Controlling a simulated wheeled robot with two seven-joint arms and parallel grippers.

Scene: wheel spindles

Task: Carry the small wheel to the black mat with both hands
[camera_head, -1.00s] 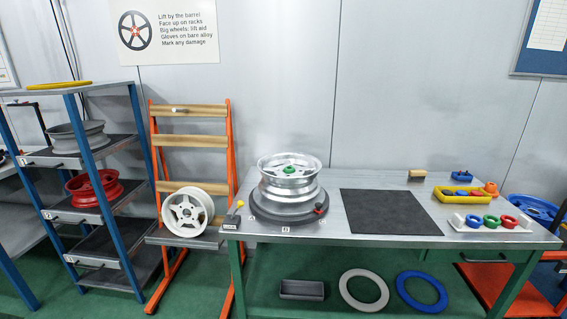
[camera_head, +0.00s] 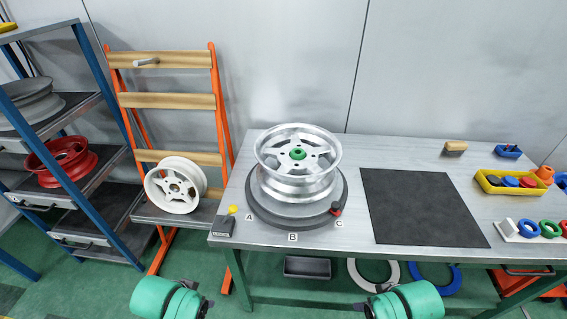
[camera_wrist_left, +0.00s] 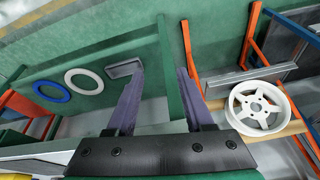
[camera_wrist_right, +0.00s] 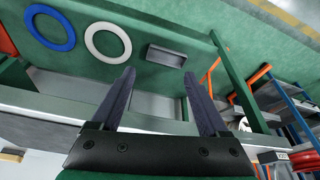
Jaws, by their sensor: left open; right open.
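A silver spoked wheel (camera_head: 297,165) with a green centre cap lies face up on the round dark turntable (camera_head: 262,213) on the bench. The black mat (camera_head: 420,206) lies flat and bare to its right. A white wheel (camera_head: 175,186) leans on the orange rack at the left; it also shows in the left wrist view (camera_wrist_left: 258,108). Which wheel is the small one I cannot tell for sure. My left gripper (camera_wrist_left: 160,72) and right gripper (camera_wrist_right: 160,73) are open and empty, both low in front of the bench, clear of the wheels. Only their back parts show in the head view.
A red wheel (camera_head: 60,160) and a grey wheel (camera_head: 28,102) sit on the blue shelf at the left. A yellow tray (camera_head: 488,185) and coloured rings on a white holder (camera_head: 510,231) stand at the bench's right. Rings and a grey bin (camera_head: 307,267) are below the bench.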

